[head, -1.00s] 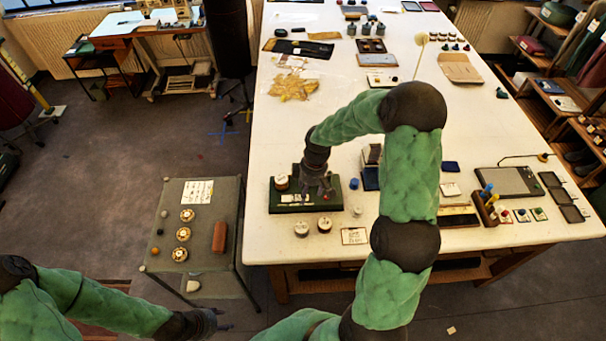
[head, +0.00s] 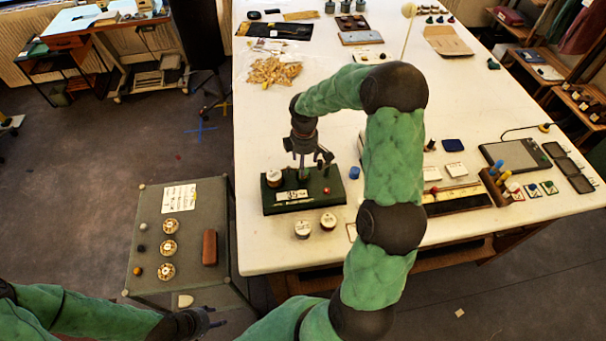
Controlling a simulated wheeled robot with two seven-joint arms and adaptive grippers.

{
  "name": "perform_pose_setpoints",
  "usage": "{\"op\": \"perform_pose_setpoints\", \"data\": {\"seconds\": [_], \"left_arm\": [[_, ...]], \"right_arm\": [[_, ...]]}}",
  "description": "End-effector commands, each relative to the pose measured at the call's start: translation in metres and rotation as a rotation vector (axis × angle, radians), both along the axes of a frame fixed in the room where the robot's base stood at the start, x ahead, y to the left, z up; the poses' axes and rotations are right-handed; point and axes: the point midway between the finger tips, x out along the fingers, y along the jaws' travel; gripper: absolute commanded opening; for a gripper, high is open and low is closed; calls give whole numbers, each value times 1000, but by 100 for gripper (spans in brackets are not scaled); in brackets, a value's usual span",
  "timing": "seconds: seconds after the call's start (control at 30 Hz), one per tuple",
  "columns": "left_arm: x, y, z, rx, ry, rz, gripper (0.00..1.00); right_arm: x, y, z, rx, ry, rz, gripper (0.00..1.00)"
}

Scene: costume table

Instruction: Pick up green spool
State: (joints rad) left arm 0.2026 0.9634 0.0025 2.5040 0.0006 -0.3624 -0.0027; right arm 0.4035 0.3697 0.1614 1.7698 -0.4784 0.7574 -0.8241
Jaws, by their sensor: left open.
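A small green piece, likely the green spool (head: 304,175), shows at the dark green tray (head: 333,200) near the table's front left corner. My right gripper (head: 312,163) points down over the tray, its fingers at or just above this piece. Whether they grip it is too small to tell. A white-topped spool (head: 274,178) stands at the tray's left end. Two more white-topped spools, one (head: 303,229) left of the other (head: 328,221), stand in front of the tray. My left gripper (head: 213,319) is open and empty at the lower left, away from the tray.
A grey side table (head: 190,210) with several round dials and a brown block (head: 210,248) stands left of the white table (head: 270,120). A blue spool (head: 355,173) stands right of the tray. My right arm hides part of the table.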

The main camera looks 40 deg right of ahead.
Motion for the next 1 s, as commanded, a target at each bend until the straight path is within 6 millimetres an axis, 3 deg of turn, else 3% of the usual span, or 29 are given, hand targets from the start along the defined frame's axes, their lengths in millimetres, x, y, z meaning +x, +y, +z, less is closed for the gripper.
{"op": "perform_pose_setpoints", "data": {"seconds": [0.27, 0.6, 0.9, 1.0], "left_arm": [[0, 0, 0, 0, -1, 0, 47], [0, 0, 1, 0, -1, 0, 47], [0, 0, 1, 0, 0, 0, 47], [0, 0, 1, 0, -1, 0, 47]], "right_arm": [[1, 0, -21, 1, 1, -1, 64], [5, -2, -62, 1, 1, -1, 64], [5, -2, -65, 1, -1, -1, 64], [5, -2, -65, 1, -1, -1, 36]]}}
